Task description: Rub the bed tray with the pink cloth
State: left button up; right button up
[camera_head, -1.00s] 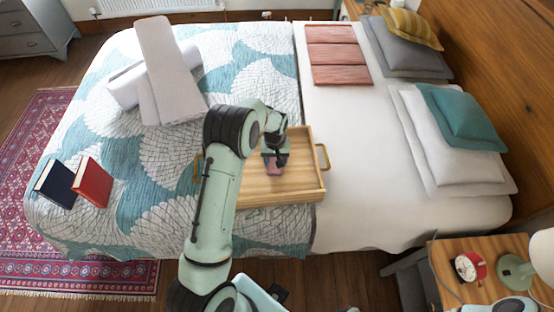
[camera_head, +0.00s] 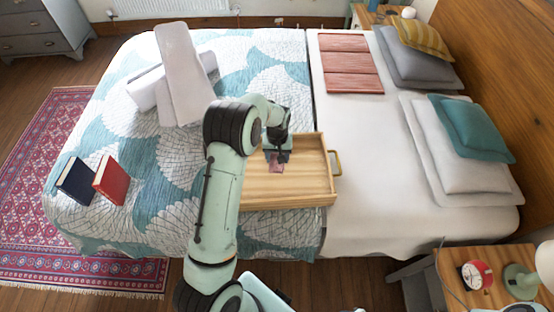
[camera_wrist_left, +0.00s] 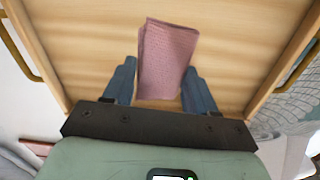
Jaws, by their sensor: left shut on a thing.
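The wooden bed tray (camera_head: 306,176) with low rims and brass handles lies on the bed. My left arm hides its left side in the head view. My left gripper (camera_head: 277,152) is over the tray, shut on the pink cloth (camera_head: 276,165). In the left wrist view, the folded pink cloth (camera_wrist_left: 167,52) sits between the fingers of the left gripper (camera_wrist_left: 160,75) and sticks out past the tips over the tray floor (camera_wrist_left: 232,45). I cannot tell whether the cloth touches the tray floor. My right gripper is not in view.
The bed's patterned quilt (camera_head: 150,215) holds a red book (camera_head: 111,180), a dark blue book (camera_head: 76,181) and pale folded towels (camera_head: 183,80). Pillows (camera_head: 455,150) lie at the right. A bedside table (camera_head: 450,268) stands at the lower right. White sheet right of the tray is clear.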

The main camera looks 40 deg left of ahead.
pick_arm(q)
jog(key=shift+w+r+p, duration=0.1)
jog(key=shift+r+p, duration=0.45)
jog(key=shift+r, duration=0.8)
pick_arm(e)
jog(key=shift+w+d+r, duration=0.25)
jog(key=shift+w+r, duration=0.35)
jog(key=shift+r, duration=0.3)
